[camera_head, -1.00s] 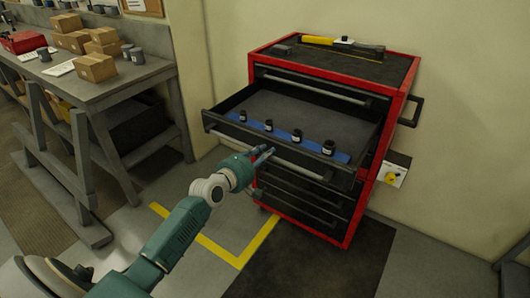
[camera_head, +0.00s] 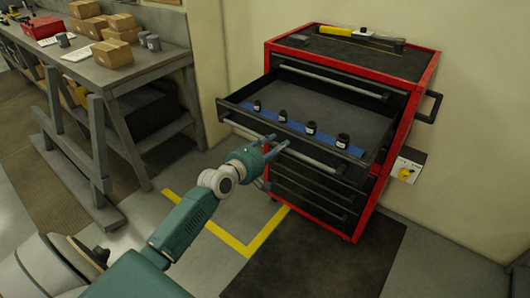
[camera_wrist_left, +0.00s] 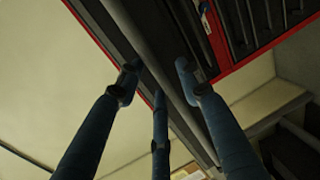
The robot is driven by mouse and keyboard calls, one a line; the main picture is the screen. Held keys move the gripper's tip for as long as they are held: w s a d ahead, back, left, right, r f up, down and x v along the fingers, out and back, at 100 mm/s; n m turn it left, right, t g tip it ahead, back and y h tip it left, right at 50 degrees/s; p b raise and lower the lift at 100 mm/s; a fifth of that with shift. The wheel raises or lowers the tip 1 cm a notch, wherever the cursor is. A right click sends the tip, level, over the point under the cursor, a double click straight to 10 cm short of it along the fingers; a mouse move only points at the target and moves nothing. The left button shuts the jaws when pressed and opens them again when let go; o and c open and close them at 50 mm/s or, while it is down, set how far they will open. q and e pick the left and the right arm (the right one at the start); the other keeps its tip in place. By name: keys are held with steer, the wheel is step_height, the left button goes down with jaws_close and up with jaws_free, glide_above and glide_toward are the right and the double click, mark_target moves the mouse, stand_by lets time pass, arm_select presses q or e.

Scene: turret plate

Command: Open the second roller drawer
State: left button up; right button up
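The red and black roller cabinet (camera_head: 404,120) stands against the wall. Its second drawer (camera_head: 330,104) from the top is pulled far out, with several small dark jars on a blue strip along its front. The drawer's bar handle (camera_head: 312,162) runs across the front. My left gripper (camera_head: 278,142) is at this handle, near its middle. In the left wrist view my left gripper (camera_wrist_left: 158,80) has its blue fingers spread on both sides of the bar handle (camera_wrist_left: 150,50), with visible gaps. My right gripper is not in view.
The top drawer (camera_head: 340,80) is shut, as are the lower drawers (camera_head: 310,205). A yellow-handled tool (camera_head: 335,31) lies on the cabinet top. A workbench (camera_head: 130,70) with boxes stands at the left. The floor in front is clear.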

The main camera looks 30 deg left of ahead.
arm_select(q)
steer(key=d+v, duration=0.1)
steer(key=v, duration=0.9)
steer(key=shift+s+a, duration=0.3)
steer(key=shift+a, duration=0.2)
steer(key=s+d+f+m+g+y+b, duration=0.15)
steer(key=s+f, duration=0.35)
steer(key=f, duration=0.8)
steer(key=s+f+m+g, duration=0.3)
steer(key=s+f, duration=0.2)
steer(key=f, duration=0.9)
steer(key=s+d+f+m+g+b, duration=0.1)
steer(key=s+f+m+g, duration=0.3)
steer(key=f, duration=0.9)
steer(key=s+d+f+m+g+b, duration=0.1)
steer(key=s+d+f+m+g, duration=0.1)
steer(key=s+f, duration=0.5)
steer(key=s+d+f+m+g, duration=0.2)
steer(key=s+d+f+m, duration=0.3)
steer(key=s, duration=1.1)
steer(key=s+d+f+m+g+b, duration=0.1)
steer(key=s+d+f+m, duration=0.3)
steer(key=s+f, duration=0.6)
steer(key=shift+s+f+g+b, duration=0.35)
steer(key=shift+s+g, duration=0.3)
steer(key=shift+s, duration=0.3)
